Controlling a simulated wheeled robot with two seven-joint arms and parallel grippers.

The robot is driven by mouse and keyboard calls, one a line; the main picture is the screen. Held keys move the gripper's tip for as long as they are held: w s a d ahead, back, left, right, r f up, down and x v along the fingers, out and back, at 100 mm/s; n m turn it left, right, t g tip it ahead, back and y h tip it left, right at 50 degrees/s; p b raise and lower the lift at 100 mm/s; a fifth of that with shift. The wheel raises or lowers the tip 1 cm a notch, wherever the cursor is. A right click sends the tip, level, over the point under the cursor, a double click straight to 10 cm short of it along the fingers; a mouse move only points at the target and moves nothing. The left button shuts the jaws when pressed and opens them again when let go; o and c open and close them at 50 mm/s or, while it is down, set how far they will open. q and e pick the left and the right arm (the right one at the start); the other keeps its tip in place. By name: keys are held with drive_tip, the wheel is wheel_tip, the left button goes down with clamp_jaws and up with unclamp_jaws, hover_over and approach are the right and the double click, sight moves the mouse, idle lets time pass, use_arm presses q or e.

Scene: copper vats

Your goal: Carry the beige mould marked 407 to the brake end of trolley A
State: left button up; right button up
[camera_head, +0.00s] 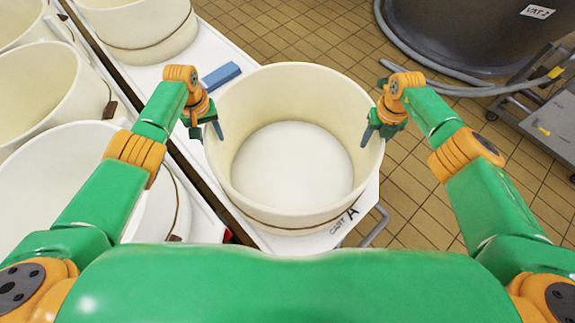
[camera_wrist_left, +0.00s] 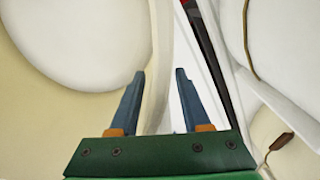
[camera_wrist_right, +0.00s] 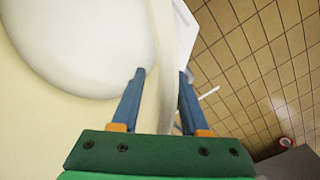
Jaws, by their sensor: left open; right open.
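A large round beige mould (camera_head: 292,165) stands open side up on the white trolley lettered CART A (camera_head: 345,222), at its near end. I see no number on it. My left gripper (camera_head: 207,132) is open at the mould's left rim. In the left wrist view its fingers (camera_wrist_left: 160,75) stand on either side of the rim wall. My right gripper (camera_head: 374,130) is open at the right rim. In the right wrist view its fingers (camera_wrist_right: 162,73) also straddle the rim wall. I cannot tell whether any finger touches the wall.
Another beige mould (camera_head: 140,25) stands at the trolley's far end, with a blue block (camera_head: 221,75) between. Several moulds stand close on the left, across a narrow gap. A dark vat (camera_head: 470,35), a grey hose (camera_head: 400,60) and a metal cart (camera_head: 550,125) are right, beyond open tiled floor.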

use_arm(q)
wheel_tip(320, 180, up, 10)
drive_tip(key=shift+s+r, duration=0.1)
drive_tip(key=shift+r, duration=0.05)
use_arm(e)
drive_tip(key=shift+r, duration=0.15)
wheel_tip(320, 180, up, 12)
drive_tip(key=shift+f, duration=0.1)
